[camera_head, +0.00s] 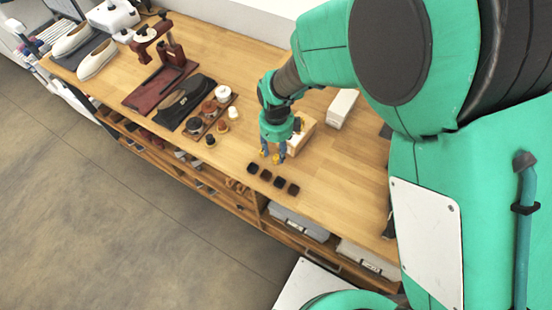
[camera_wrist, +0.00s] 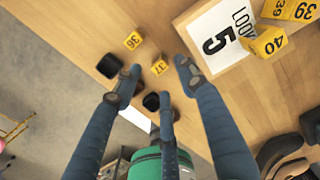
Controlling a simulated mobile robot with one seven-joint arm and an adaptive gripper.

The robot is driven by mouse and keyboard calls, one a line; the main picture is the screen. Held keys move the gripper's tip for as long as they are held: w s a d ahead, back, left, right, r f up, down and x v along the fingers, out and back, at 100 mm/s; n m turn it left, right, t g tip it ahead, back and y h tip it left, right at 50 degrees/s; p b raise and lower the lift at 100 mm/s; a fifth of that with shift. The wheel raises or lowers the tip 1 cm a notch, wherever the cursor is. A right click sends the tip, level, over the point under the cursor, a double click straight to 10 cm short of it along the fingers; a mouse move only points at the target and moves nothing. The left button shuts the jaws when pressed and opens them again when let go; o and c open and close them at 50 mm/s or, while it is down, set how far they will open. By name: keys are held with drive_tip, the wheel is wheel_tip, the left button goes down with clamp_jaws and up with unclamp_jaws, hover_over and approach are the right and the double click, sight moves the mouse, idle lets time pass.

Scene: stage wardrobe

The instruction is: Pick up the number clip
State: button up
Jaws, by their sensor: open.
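Several small yellow number clips show in the wrist view. Clip 36 (camera_wrist: 133,41) and clip 37 (camera_wrist: 159,67) lie on the wooden table. Clip 40 (camera_wrist: 268,42) and others, one marked 39 (camera_wrist: 304,10), are at the light wooden block, by a white card (camera_wrist: 222,38) reading "LOOK 5". My gripper (camera_wrist: 153,84) is open and empty, its fingers spread above the tabletop near clip 37. In the head view my gripper (camera_head: 271,155) points down at the table beside the block (camera_head: 303,138). I cannot tell whether a finger touches a clip.
Several small black pads (camera_head: 266,175) lie near the table's front edge; one shows in the wrist view (camera_wrist: 109,66). A white box (camera_head: 342,108) stands behind. Bare wooden table (camera_head: 345,175) lies to the right.

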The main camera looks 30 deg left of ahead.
sight(276, 157)
drive_tip(key=shift+f+b, duration=0.6)
drive_tip(key=shift+f, duration=2)
drive_tip(key=shift+c, duration=0.2)
drive_tip(key=c, duration=0.8)
